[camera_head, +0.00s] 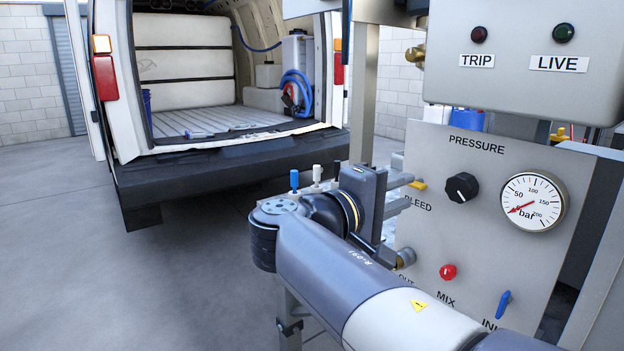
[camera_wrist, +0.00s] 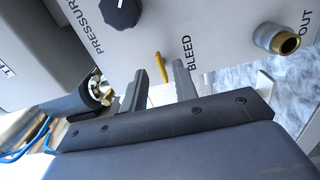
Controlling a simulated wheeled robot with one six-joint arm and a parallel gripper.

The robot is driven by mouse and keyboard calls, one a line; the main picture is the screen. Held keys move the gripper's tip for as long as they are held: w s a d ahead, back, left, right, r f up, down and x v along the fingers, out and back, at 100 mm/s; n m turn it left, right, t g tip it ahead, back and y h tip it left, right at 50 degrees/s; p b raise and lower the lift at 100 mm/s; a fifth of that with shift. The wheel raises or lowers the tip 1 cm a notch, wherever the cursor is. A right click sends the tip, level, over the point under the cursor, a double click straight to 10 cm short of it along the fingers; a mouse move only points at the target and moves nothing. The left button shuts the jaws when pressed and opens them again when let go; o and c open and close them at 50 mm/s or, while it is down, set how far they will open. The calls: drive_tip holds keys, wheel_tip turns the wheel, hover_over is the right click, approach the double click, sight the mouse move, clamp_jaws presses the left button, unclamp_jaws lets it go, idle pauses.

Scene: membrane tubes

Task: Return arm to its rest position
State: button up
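My arm (camera_head: 335,270) reaches across the lower middle of the head view toward the grey panel (camera_head: 470,235). My gripper (camera_head: 411,192) is close in front of the panel at its left edge, beside the BLEED label. In the wrist view my gripper (camera_wrist: 160,68) has its two dark fingers spread apart with nothing held. The yellow BLEED lever (camera_wrist: 160,68) shows in the gap between the fingers, with space on both sides. It also shows just past the fingertips in the head view (camera_head: 418,185). Whether it lies between the tips in depth, I cannot tell.
The panel carries a black knob (camera_head: 462,187), a pressure gauge (camera_head: 533,202), a red MIX knob (camera_head: 448,272) and a blue lever (camera_head: 503,304). A brass OUT fitting (camera_wrist: 287,43) sticks out. A van (camera_head: 220,100) stands open behind. The floor at left is clear.

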drive_tip(key=x, duration=0.3)
drive_tip(key=shift+s+f, duration=0.1)
drive_tip(key=shift+r+n+p, duration=0.4)
drive_tip(key=shift+p, duration=0.15)
drive_tip(key=n+p, duration=0.3)
drive_tip(key=shift+r+n, duration=0.2)
drive_tip(key=shift+n, duration=0.2)
drive_tip(key=n+p, duration=0.3)
drive_tip(key=shift+a, duration=0.1)
drive_tip(key=shift+w+f+n+p, duration=0.15)
drive_tip(key=shift+n+p, duration=0.3)
drive_tip(key=shift+n, duration=0.55)
